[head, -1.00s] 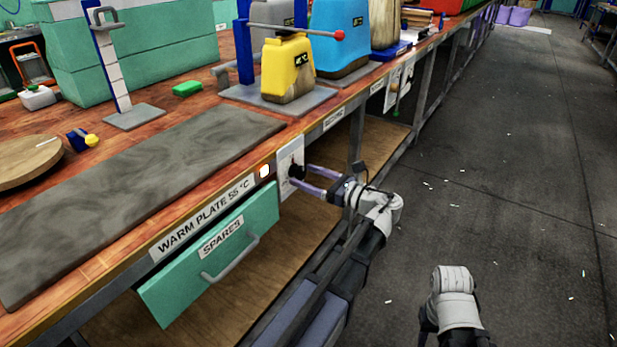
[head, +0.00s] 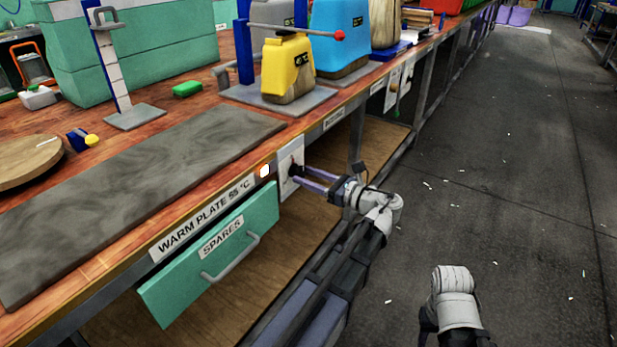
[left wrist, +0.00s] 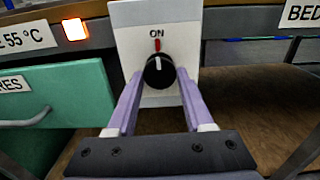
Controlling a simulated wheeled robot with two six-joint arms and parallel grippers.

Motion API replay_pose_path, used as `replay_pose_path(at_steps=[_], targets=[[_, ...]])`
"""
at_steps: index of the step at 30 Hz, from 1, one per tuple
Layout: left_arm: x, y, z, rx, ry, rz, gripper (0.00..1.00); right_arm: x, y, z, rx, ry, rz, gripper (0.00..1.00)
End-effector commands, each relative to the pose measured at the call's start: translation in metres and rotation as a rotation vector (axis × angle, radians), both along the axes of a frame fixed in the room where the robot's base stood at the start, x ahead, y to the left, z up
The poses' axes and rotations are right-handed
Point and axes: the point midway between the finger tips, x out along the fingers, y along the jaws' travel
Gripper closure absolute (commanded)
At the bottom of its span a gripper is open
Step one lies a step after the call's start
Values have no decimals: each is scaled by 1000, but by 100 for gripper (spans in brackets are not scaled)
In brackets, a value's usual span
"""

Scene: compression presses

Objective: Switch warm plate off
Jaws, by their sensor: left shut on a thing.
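The grey warm plate (head: 150,175) lies on the bench top above its "WARM PLATE 55 °C" label (head: 203,219). Its switch panel (left wrist: 125,20) is a white plate marked ON, with a round black knob (left wrist: 159,73). The knob's white line points up toward the red mark under ON. The indicator lamp (left wrist: 74,29) beside the panel glows orange-white, also in the head view (head: 264,170). My left gripper (left wrist: 159,80) has its purple fingers on both sides of the knob, shut on it. In the head view the left gripper (head: 305,174) reaches the panel and partly hides the knob.
A green drawer (head: 210,255) labelled SPARES, with a grey handle, sits partly open left of the panel. A yellow container (head: 287,65) stands on the bench above. The floor (head: 480,180) to the right is clear but for small scraps. My right arm shows at the lower right.

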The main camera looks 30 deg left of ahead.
Motion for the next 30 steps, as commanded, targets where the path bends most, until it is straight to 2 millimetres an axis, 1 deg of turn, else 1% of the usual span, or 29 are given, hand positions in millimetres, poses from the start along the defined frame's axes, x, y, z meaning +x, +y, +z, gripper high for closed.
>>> replay_pose_path(at_steps=[8,30], targets=[[0,0,0,-10,-120,1,100,0,0,0,0,0,0,55],[1,0,0,-64,-806,1,100,0,0,1,0,0,0,55]])
